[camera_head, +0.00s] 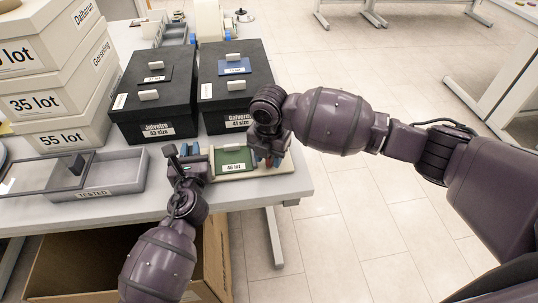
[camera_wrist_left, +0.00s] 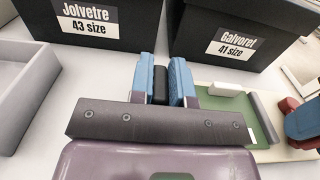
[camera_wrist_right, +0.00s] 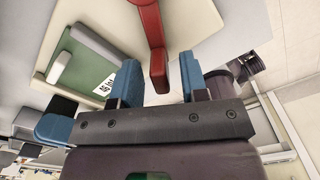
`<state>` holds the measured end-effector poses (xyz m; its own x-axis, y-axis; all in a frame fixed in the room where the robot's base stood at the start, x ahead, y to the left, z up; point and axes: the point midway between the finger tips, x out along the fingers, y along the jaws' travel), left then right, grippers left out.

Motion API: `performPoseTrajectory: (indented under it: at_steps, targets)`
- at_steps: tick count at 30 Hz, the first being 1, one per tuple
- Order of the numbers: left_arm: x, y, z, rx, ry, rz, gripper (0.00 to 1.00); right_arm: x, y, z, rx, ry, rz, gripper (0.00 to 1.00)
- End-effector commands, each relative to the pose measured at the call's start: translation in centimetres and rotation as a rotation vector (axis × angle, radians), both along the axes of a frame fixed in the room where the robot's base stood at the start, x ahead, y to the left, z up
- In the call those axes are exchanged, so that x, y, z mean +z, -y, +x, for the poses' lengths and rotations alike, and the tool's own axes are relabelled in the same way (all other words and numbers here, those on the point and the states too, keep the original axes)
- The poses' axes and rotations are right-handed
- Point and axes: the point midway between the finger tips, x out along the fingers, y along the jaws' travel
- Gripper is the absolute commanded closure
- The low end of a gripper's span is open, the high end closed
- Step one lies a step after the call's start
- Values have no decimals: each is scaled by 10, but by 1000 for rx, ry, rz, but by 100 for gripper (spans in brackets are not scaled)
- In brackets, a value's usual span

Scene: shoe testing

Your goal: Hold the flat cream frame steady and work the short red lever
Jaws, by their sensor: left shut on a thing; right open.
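The flat cream frame (camera_head: 285,167) lies at the table's front right, with a green panel (camera_head: 232,159) labelled "46 lot" in it. It also shows in the right wrist view (camera_wrist_right: 190,38). My left gripper (camera_wrist_left: 162,82) is shut on a small black block (camera_wrist_left: 160,86) at the frame's left end; I cannot tell how the block joins the frame. The short red lever (camera_wrist_right: 158,65) stands at the frame's right end. My right gripper (camera_wrist_right: 158,82) is open, its blue fingertips on either side of the lever's end, with visible gaps. In the head view the right arm mostly hides the lever.
Two black shoe boxes (camera_head: 152,100) stand close behind the frame. A grey tray (camera_head: 120,183) marked "TESTED" lies left of my left gripper. White boxes (camera_head: 50,105) are stacked at the left. A cardboard box (camera_head: 75,270) is below the table. The table's right edge is close to the frame.

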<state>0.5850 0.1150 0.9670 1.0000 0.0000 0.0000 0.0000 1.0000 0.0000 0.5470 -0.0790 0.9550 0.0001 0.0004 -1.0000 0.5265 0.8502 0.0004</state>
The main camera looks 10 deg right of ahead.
Motion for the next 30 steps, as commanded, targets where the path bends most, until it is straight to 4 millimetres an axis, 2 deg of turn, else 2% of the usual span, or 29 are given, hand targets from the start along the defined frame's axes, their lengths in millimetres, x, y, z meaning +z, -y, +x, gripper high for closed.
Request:
performPoseTrajectory:
  at_steps: [6,14,30]
  targets:
    - [0,0,0,0,0,0,100,0,0,0,0,0,0,61]
    - [0,0,0,0,0,0,100,0,0,0,0,0,0,100]
    - [0,0,0,-1,0,0,100,0,4,-2,64,2,-1,100]
